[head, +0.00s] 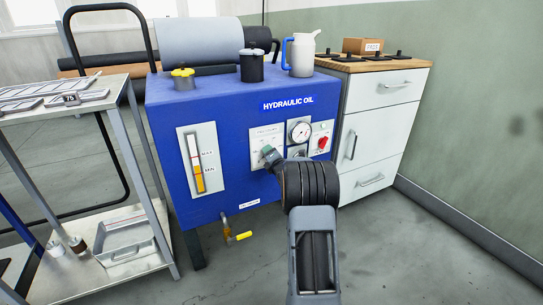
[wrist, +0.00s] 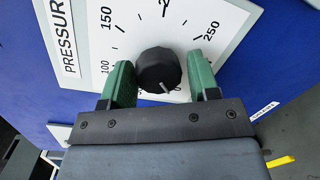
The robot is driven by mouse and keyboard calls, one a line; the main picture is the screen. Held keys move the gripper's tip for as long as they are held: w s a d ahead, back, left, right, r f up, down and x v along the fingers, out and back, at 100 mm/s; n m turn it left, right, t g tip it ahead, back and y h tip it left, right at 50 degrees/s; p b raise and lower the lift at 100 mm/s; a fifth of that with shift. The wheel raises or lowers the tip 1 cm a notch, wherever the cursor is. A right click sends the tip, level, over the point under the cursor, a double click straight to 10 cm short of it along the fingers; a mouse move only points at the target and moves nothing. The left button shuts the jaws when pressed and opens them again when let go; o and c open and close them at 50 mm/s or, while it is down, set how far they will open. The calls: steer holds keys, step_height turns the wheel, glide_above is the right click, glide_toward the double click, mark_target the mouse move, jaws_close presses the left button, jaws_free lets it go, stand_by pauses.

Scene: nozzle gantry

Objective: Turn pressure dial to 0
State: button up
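The pressure dial (wrist: 160,70) is a round black knob on a white scale plate (wrist: 150,22) in the wrist view. The plate reads PRESSURE, with 100, 150 and 250 legible. A white pointer mark on the knob points down and slightly right in that view. Figures near the pointer are partly hidden by the knob and gripper. My gripper (wrist: 160,62) has green fingers standing apart on either side of the knob, with a narrow gap visible on the right. In the head view my gripper (head: 270,156) is at the white pressure panel (head: 258,134), hiding the knob.
The blue hydraulic oil cabinet (head: 225,115) also carries a round gauge (head: 300,131), a red knob (head: 322,142) and a level sight panel (head: 197,160). A yellow-handled valve (head: 240,237) hangs below. A metal cart (head: 130,215) stands left, a white drawer unit (head: 385,125) right.

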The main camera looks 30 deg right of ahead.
steer(key=shift+o, duration=1)
steer(key=shift+s+r, duration=0.1)
steer(key=shift+s, duration=0.05)
steer(key=p+v, duration=0.3)
steer(key=v, duration=1)
steer(key=shift+s, duration=0.3)
steer(key=shift+a, duration=0.15)
